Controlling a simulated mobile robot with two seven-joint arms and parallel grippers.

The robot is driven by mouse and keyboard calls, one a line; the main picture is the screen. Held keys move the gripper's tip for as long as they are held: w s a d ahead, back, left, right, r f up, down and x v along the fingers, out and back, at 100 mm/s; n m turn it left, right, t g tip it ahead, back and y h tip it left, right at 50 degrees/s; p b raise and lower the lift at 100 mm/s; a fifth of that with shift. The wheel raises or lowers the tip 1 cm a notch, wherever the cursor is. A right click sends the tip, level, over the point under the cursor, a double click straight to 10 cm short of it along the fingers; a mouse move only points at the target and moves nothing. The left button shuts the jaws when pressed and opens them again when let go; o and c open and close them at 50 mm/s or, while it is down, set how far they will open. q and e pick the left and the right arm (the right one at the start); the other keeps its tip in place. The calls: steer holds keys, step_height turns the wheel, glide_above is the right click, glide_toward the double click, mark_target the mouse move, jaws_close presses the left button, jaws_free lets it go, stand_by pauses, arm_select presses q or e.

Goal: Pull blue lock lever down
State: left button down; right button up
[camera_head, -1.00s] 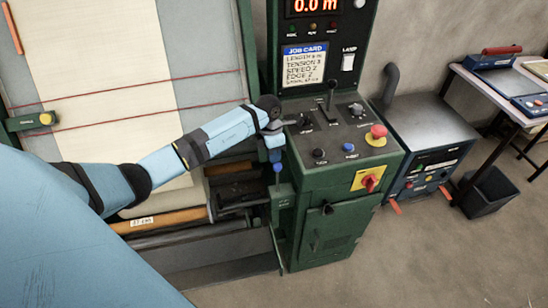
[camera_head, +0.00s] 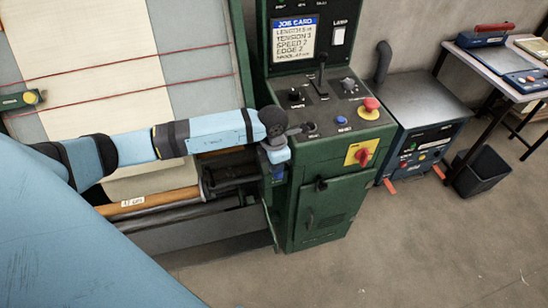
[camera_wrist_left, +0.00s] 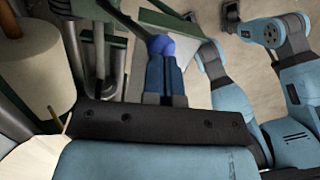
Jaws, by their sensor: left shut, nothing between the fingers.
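The blue ball knob (camera_wrist_left: 174,44) of the lock lever shows in the left wrist view, right at the tips of my left gripper (camera_wrist_left: 163,62). The gripper's dark blue fingers are shut with nothing between them. The knob is at or just beyond the tips; I cannot tell whether they touch. In the head view my left gripper (camera_head: 279,172) points down beside the left side of the green control cabinet (camera_head: 325,215). The knob cannot be told apart from the fingers there. My right gripper is not clearly seen; only blue right arm links show in the wrist view.
The cabinet top carries a black lever (camera_head: 322,80), a red mushroom button (camera_head: 370,106) and a blue button (camera_head: 342,120). A cloth roll machine with an orange roller (camera_head: 150,202) is to the left. A grey unit (camera_head: 425,95) stands to the right.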

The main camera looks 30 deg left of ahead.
arm_select(q)
steer(key=shift+s+d+f, duration=0.2)
steer(key=shift+s+d, duration=0.05)
steer(key=shift+d, duration=0.05)
arm_select(e)
steer(key=shift+d+f, duration=0.2)
steer(key=shift+f, duration=0.1)
arm_select(q)
steer(key=shift+s, duration=0.1)
